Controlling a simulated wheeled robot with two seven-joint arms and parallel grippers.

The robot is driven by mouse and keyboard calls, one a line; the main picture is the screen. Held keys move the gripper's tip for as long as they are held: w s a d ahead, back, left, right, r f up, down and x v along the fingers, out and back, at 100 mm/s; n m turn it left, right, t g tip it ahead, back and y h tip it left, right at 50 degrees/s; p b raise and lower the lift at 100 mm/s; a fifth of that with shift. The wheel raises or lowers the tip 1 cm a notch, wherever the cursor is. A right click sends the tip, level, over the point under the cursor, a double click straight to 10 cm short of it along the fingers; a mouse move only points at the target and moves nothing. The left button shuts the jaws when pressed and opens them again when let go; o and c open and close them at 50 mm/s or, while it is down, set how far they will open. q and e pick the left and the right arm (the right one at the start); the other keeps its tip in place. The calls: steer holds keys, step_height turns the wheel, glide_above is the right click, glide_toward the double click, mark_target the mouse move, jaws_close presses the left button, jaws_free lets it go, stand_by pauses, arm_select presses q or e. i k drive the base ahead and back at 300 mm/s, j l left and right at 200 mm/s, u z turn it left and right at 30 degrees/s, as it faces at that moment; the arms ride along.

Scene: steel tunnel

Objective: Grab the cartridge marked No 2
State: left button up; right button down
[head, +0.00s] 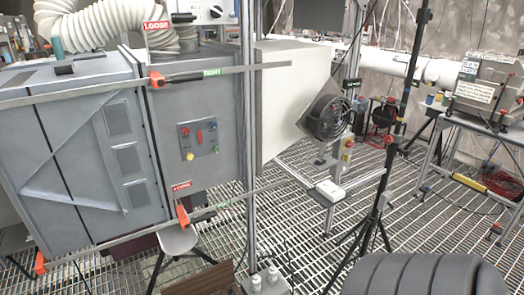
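I cannot make out a cartridge marked No 2 in the head view, and no No 2 marking is readable. A large grey cabinet (205,125) fills the left side, with its panelled door (75,160) on its left face. Long metal bar clamps with orange grips (156,79) lie across it above and below. Signs on it read LOOSE (157,26) and TIGHT (211,72). Neither of my grippers is in view.
A black fan (328,118) stands on a metal frame right of a pale box duct (290,90). A black tripod (375,215) stands on the grated floor (450,235). A table with a labelled box (480,85) is at right. A dark ribbed shape (425,275) fills the bottom right.

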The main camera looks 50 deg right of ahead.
mark_target(273, 271)
steer(key=z, duration=1.65)
